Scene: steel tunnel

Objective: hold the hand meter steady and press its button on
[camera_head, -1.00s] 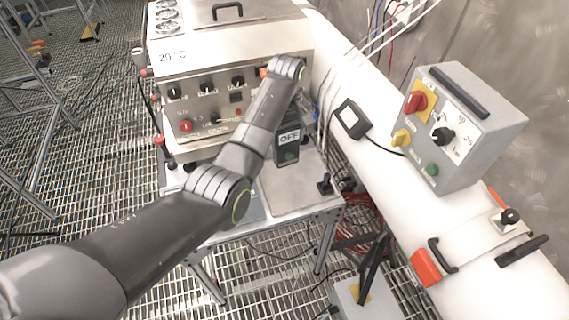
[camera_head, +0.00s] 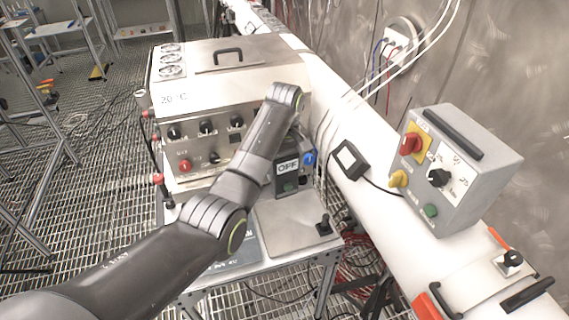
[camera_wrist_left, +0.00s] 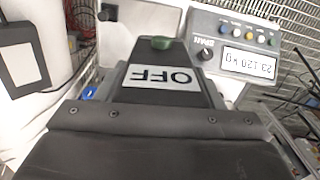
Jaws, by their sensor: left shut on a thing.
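The hand meter (camera_head: 287,176) is a dark box with a white label reading OFF and a green button below it. It stands at the right front of the steel cabinet. In the left wrist view the meter (camera_wrist_left: 196,95) fills the middle, with its label upside down and the green button (camera_wrist_left: 161,43) clear. My left gripper (camera_head: 297,137) is shut on the meter's upper end; its fingers are mostly hidden by my own arm. The dark gripper body covers the bottom of the wrist view. Nothing is touching the green button. My right gripper is not in view.
The steel cabinet (camera_head: 225,90) with knobs stands behind the meter. A scale display (camera_wrist_left: 248,62) is beside it in the wrist view. A grey control box (camera_head: 455,180) and small black-framed device (camera_head: 350,160) sit on the white pipe (camera_head: 400,225) at right.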

